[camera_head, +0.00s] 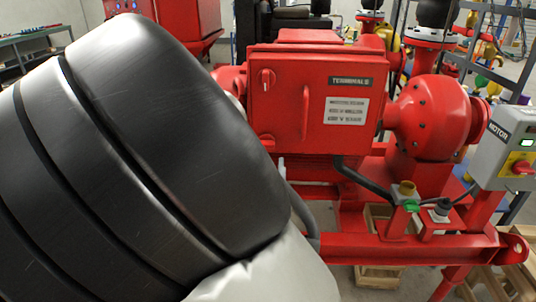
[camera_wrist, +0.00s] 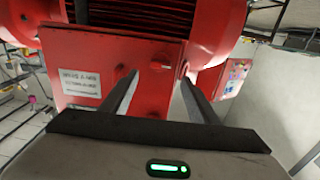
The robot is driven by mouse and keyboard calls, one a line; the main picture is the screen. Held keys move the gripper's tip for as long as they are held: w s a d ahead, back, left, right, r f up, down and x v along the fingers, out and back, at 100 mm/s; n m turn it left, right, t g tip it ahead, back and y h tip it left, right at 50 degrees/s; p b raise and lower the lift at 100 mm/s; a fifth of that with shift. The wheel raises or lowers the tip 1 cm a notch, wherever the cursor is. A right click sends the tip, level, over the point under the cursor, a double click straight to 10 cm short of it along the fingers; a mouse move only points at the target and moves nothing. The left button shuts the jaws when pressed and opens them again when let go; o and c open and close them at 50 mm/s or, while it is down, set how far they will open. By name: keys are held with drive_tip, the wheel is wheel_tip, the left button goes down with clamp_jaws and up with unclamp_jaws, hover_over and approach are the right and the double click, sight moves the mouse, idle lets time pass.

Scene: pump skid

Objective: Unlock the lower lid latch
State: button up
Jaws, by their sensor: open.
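The red terminal box (camera_head: 345,75) faces me in the middle of the head view. Its lid has a rotary latch (camera_head: 266,79) at upper left and a bar handle (camera_head: 305,112). The lower left of the lid lies close to my arm's outline, and the lower latch is hard to make out there. In the wrist view the scene looks upside down. A small red knob, apparently the lower lid latch (camera_wrist: 160,66), shows on the box face beyond my fingers. My gripper (camera_wrist: 158,82) is open and empty, its fingers on either side of that knob's line. Contact is unclear.
A white label (camera_wrist: 80,82) is on the lid. A finned red motor (camera_wrist: 140,12) borders the box. A grey motor switch box (camera_head: 505,145) stands at right. My arm covers the left.

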drive_tip(key=w+b, duration=0.1)
drive_tip(key=w, duration=0.6)
drive_tip(key=shift+w, duration=0.35)
drive_tip(key=shift+d+r, duration=0.1)
drive_tip(key=c, duration=1.1)
drive_tip(key=shift+o, duration=0.2)
drive_tip(key=shift+r+n+p, duration=0.1)
drive_tip(key=shift+n+p, duration=0.25)
drive_tip(key=shift+n, duration=0.05)
drive_tip(key=shift+a+f+n+p, duration=0.1)
drive_tip(key=shift+n+p, duration=1.8)
drive_tip(key=shift+n, duration=0.95)
drive_tip(key=shift+a+f+n+p, duration=0.1)
drive_tip(key=shift+n+p, duration=1.8)
drive_tip(key=shift+n, duration=1)
drive_tip(key=shift+a+f+n+p, duration=0.1)
drive_tip(key=shift+n+p, duration=1.8)
drive_tip(key=shift+n, duration=0.95)
